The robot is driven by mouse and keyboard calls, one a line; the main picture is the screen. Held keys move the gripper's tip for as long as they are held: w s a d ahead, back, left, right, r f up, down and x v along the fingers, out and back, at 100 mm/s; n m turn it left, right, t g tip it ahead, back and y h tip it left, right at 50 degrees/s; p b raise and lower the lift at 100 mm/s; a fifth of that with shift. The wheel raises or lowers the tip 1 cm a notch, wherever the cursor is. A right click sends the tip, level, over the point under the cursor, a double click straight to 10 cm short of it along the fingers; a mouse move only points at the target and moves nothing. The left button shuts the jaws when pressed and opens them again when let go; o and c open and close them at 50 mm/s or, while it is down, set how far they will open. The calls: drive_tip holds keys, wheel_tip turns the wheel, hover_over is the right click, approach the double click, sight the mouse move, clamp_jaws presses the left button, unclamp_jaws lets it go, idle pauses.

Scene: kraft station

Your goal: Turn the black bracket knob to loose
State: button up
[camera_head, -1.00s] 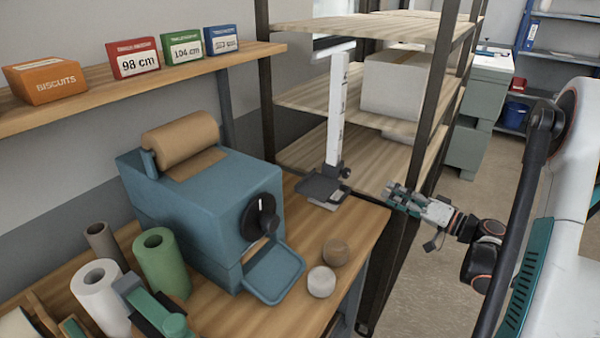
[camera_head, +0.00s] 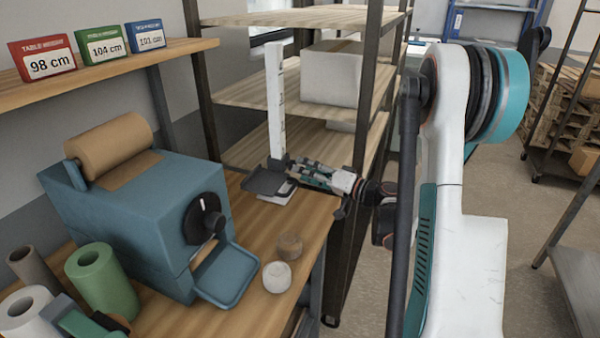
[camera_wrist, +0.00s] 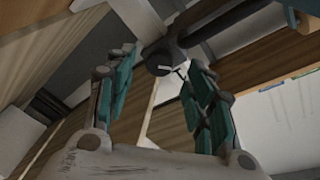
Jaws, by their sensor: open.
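A white upright scale (camera_head: 275,105) stands on the far end of the workbench, with a black bracket (camera_head: 264,182) low on it. My gripper (camera_head: 297,169) is at the right side of the bracket, pointing left at it. In the wrist view the dark, round bracket knob (camera_wrist: 162,62) shows near the gap between my two teal-padded fingertips. A pale mark shows near the knob's right edge. My gripper (camera_wrist: 160,72) is open, with a finger on either side of the gap. I cannot tell whether a finger touches the knob. In the head view the gripper largely hides the knob.
A blue dispenser (camera_head: 130,215) with a black dial (camera_head: 205,218) and a brown roll stands on the bench at left. A shelf rack (camera_head: 290,95) rises behind the scale.

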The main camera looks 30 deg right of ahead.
sight(291, 165)
drive_tip(key=shift+x, duration=1.25)
drive_tip(key=shift+c, duration=0.6)
drive_tip(key=c, duration=1)
drive_tip(key=shift+o, duration=0.2)
drive_tip(key=shift+n+b, duration=0.6)
drive_tip(key=shift+n, duration=0.2)
drive_tip(key=o, duration=1.1)
